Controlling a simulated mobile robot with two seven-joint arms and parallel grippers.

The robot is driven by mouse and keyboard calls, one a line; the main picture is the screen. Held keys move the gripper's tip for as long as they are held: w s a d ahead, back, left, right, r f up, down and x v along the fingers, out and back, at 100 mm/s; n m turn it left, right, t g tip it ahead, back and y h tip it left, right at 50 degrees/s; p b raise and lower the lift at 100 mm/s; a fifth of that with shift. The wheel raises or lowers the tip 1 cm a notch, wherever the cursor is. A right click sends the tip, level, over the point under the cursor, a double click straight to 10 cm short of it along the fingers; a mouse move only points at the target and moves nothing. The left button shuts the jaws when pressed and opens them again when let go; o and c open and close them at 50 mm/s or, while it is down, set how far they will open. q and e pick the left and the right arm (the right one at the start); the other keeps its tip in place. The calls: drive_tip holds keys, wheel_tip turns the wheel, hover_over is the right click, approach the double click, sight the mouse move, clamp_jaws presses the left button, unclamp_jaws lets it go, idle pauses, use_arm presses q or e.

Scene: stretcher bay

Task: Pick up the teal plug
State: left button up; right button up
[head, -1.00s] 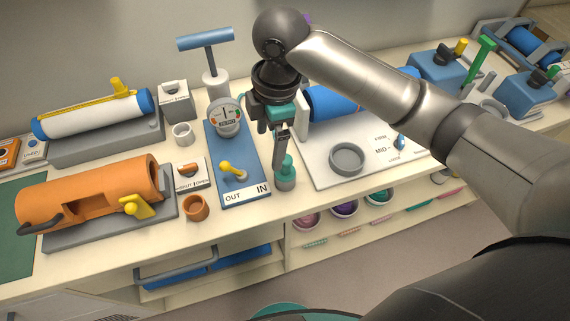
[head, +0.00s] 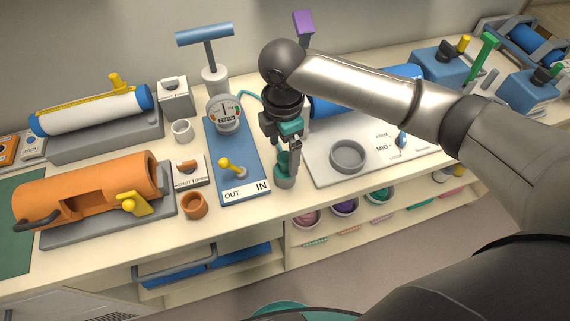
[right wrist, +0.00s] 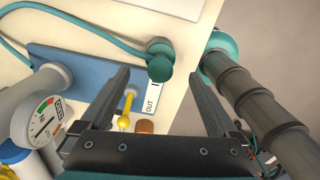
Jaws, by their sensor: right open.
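In the right wrist view the plug (right wrist: 160,58) shows just beyond the gap between my fingertips, with a teal hose running off to the left. My right gripper (head: 289,151) is right at the plug in the head view and partly hides it. In the right wrist view my right gripper (right wrist: 158,80) is open, with nothing seen between its fingers. My left gripper is not in view.
The blue board (head: 232,185) with a gauge (head: 224,112) and a yellow lever (head: 233,168) lies left of the plug. A white panel with a grey ring (head: 347,156) lies right. An orange cup (head: 194,206) stands near the front edge. Coloured bowls sit on the shelf below.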

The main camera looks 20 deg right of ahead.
sight(285, 166)
wheel_tip(285, 166, down, 5)
drive_tip(key=shift+d+f, duration=0.1)
drive_tip(key=shift+d, duration=0.05)
drive_tip(key=c, duration=1.5)
